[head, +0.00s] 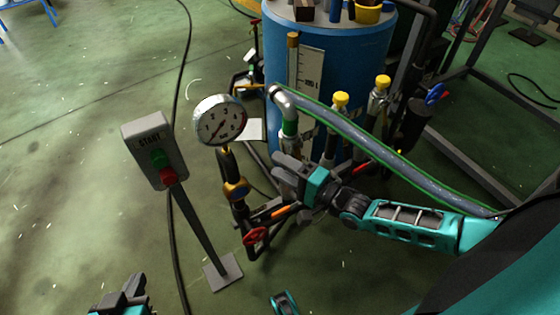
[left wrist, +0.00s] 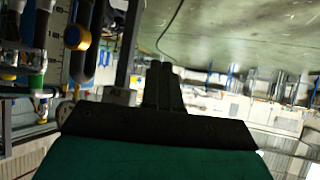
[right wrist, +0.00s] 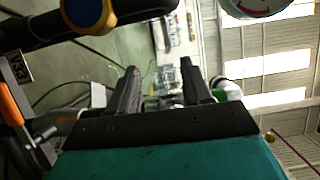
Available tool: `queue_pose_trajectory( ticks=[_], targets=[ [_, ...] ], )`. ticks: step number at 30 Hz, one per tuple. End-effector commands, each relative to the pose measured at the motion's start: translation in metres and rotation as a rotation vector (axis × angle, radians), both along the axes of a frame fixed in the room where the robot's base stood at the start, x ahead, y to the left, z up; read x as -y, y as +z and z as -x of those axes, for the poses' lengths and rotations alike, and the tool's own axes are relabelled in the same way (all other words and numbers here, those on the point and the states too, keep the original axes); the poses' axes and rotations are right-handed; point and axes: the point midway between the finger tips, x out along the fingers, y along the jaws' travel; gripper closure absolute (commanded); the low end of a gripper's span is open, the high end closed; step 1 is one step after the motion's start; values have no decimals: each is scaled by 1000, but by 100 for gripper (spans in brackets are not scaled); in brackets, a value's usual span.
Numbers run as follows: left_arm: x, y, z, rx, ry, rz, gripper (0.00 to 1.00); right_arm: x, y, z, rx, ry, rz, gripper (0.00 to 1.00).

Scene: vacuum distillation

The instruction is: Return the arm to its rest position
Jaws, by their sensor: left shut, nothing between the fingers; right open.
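My right gripper (head: 283,172) is at the end of my teal arm, which comes in from the right. It is open, with its fingers beside the pipework in front of the blue tank. In the right wrist view its two fingers (right wrist: 158,78) stand apart with nothing between them. My left gripper (head: 127,292) is at the bottom left, low in the head view, away from the equipment. In the left wrist view its fingers (left wrist: 162,82) are together and empty.
A round pressure gauge (head: 220,120), a red valve handle (head: 256,236) and a hose (head: 360,140) lie close around the right gripper. A start button box (head: 155,150) stands on a post left of it. The blue tank (head: 340,60) is behind. Green floor (head: 80,170) at left is open.

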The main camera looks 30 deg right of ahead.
Motion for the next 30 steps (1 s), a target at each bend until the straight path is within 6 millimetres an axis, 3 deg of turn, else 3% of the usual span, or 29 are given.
queue_pose_trajectory(
  ticks=[7, 11, 16, 20, 24, 30],
  targets=[
    [2, 2, -1, 2, 6, 9, 100, -1, 0, 1, 0, 1, 4, 51],
    [2, 12, -1, 2, 6, 8, 100, -16, 6, 10, 10, 7, 81, 51],
    [-2, 34, 3, 2, 12, -1, 100, -54, 23, 39, 55, 29, 401, 51],
    [-10, 47, 9, -6, 23, -15, 100, -70, 39, 64, 94, 55, 736, 51],
    [-20, 60, 12, -8, 36, -36, 100, -67, 52, 90, 105, 106, 1103, 51],
    [-26, 71, 15, -5, 44, -48, 100, -46, 60, 122, 77, 215, 1486, 51]
  ],
)
